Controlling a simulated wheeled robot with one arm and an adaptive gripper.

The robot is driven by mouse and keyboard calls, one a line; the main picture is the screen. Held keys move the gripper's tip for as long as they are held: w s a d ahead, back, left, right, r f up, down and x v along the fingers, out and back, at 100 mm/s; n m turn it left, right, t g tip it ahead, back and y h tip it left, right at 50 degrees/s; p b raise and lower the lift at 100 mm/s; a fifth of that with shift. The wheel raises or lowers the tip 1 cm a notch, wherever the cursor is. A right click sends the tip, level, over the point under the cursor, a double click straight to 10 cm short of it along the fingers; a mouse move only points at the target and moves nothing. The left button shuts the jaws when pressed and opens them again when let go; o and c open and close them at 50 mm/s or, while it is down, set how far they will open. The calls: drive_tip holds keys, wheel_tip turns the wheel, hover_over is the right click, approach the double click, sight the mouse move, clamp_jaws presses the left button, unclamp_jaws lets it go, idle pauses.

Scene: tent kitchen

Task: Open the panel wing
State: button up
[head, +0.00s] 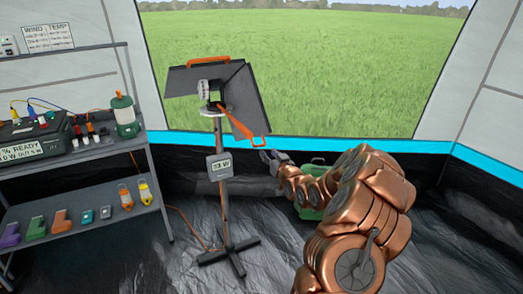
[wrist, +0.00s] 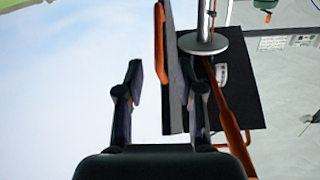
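The folding panel (head: 190,82) stands on a tripod-like stand with an orange handle (head: 208,62) on its top edge. Its dark wing (head: 246,98) is angled out on the right, with an orange handle (head: 261,142) at its lower corner. My gripper (head: 268,156) is just below and right of that corner in the head view. In the wrist view my gripper (wrist: 165,88) is open; the wing (wrist: 174,85) is seen nearly edge-on between the fingers, with an orange handle (wrist: 160,45) on its left. I cannot tell whether a finger touches it.
An orange strut (head: 236,122) slants beneath the wing. The stand's pole (head: 222,200) carries a small meter (head: 220,166) and ends in a cross-shaped foot. A shelf unit (head: 90,151) with lanterns is at left. A green case (head: 310,205) is behind my arm.

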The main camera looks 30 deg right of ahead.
sight(261, 145)
drive_tip(key=shift+w+d+p, duration=0.1)
drive_tip(key=shift+w+d, duration=0.1)
drive_tip(key=shift+w, duration=1.05)
drive_tip(key=shift+w+d+p, duration=0.1)
drive_tip(key=shift+w+d, duration=0.15)
drive_tip(key=shift+w, duration=1.05)
drive_tip(key=shift+w+d+p, duration=0.1)
drive_tip(key=shift+w+d, duration=0.1)
drive_tip(key=shift+w, duration=1.05)
drive_tip(key=shift+f, duration=0.1)
clamp_jaws()
